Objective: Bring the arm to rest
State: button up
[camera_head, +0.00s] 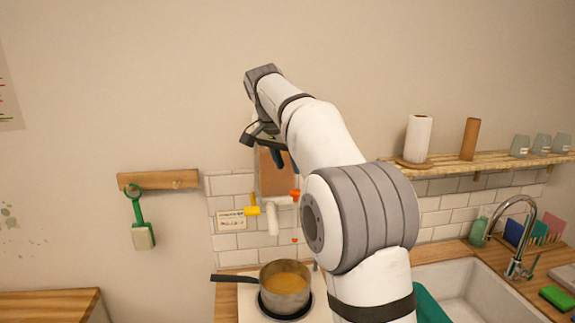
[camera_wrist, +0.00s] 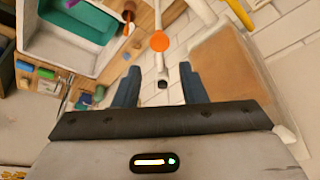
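My white and grey arm rises through the middle of the head view and bends left at the top. My gripper (camera_head: 277,160) hangs near the tiled wall, above the stove and in front of a brown board. In the wrist view my gripper (camera_wrist: 160,78) shows two blue fingers standing apart. A dark-tipped light rod and an orange disc (camera_wrist: 159,41) show in the gap or beyond it. I see nothing clearly held.
A pot (camera_head: 286,284) of orange-brown liquid stands on the stove below. A green-handled tool (camera_head: 138,215) hangs from a wooden rail (camera_head: 157,180). A shelf (camera_head: 470,163) with a paper roll (camera_head: 418,139) and a sink (camera_head: 478,296) are right of my arm.

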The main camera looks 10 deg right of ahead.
jog(key=s+f+n+y+b, duration=0.1)
jog(key=s+f+n, duration=0.2)
jog(key=s+f, duration=0.5)
jog(key=s+d+f+n+y+b, duration=0.1)
jog(key=s+f+n+b, duration=0.1)
jog(key=s+f, duration=0.6)
jog(key=s+d+f+n+y+b, duration=0.1)
jog(key=s+f+n, duration=0.3)
jog(key=s, duration=1.5)
notch_tip(320, 180, down, 5)
jog(key=shift+s+d+r+b, duration=0.1)
jog(key=shift+s+d+b, duration=0.2)
jog(key=shift+b, duration=0.25)
